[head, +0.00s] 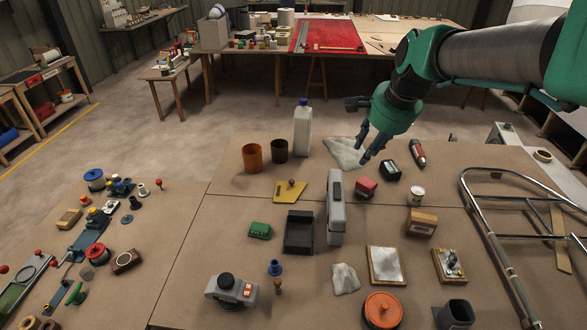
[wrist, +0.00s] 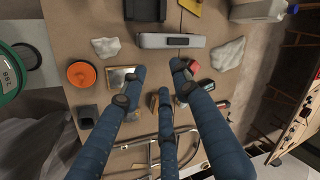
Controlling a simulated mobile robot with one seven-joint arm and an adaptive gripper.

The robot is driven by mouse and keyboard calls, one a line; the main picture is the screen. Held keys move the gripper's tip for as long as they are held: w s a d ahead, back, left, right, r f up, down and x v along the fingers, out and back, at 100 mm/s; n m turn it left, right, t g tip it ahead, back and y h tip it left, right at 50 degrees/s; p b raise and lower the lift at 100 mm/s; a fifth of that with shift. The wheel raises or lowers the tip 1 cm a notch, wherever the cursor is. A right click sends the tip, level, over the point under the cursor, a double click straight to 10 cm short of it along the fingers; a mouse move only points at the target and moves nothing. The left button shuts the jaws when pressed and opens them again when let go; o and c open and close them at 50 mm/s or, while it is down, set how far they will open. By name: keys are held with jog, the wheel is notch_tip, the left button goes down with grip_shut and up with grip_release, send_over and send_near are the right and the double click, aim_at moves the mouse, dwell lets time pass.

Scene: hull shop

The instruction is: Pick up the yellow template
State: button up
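The yellow template (head: 290,191) lies flat on the brown workbench in the head view, left of centre. It has a small brown knob on it. In the wrist view only part of the yellow template (wrist: 191,7) shows, cut off by the top edge. My gripper (head: 363,142) is in the air above the back right part of the bench, to the right of the template and well apart from it. Its blue-grey fingers (wrist: 152,88) are spread open in the wrist view, with nothing held between them.
A black tray (head: 299,232) and a long grey tool (head: 335,207) stand close to the template's right and front. An orange cup (head: 252,157) and a dark cup (head: 280,150) stand behind it. A bent metal tube frame (head: 497,250) lies at the right. Bare bench lies left of the template.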

jog(key=w+a+f+m+p, duration=0.1)
jog(key=w+a+f+m, duration=0.1)
jog(key=w, duration=0.5)
jog(key=w+a+f+m+p, duration=0.1)
jog(key=w+a+f+m, duration=0.1)
jog(key=w, duration=0.4)
jog(key=w+a+f+m+g+y+p, duration=0.1)
jog(key=w+a+f+m, duration=0.3)
jog(key=w+f, duration=0.7)
jog(key=w+a+f+m+g+y+p, duration=0.1)
jog(key=w+a+f+m, duration=0.4)
jog(key=f, duration=1.2)
jog(key=w+a+p, duration=0.1)
jog(key=w+a, duration=0.3)
jog(key=w, duration=0.3)
jog(key=shift+w+f+m, duration=0.15)
jog(key=shift+w+m, duration=0.1)
jog(key=shift+m, duration=0.05)
jog(key=shift+a+f, duration=0.1)
jog(key=shift+f, duration=0.05)
jog(key=b, duration=0.1)
send_over(292, 181)
jog(key=d, duration=0.2)
jog(key=shift+s+d+f, duration=0.1)
jog(key=shift+s+f, duration=0.1)
jog(key=shift+f, duration=1.75)
jog(key=shift+s+f, duration=0.15)
jog(key=shift+f, duration=1.75)
jog(key=shift+b+x, duration=0.65)
jog(key=shift+x, duration=1.95)
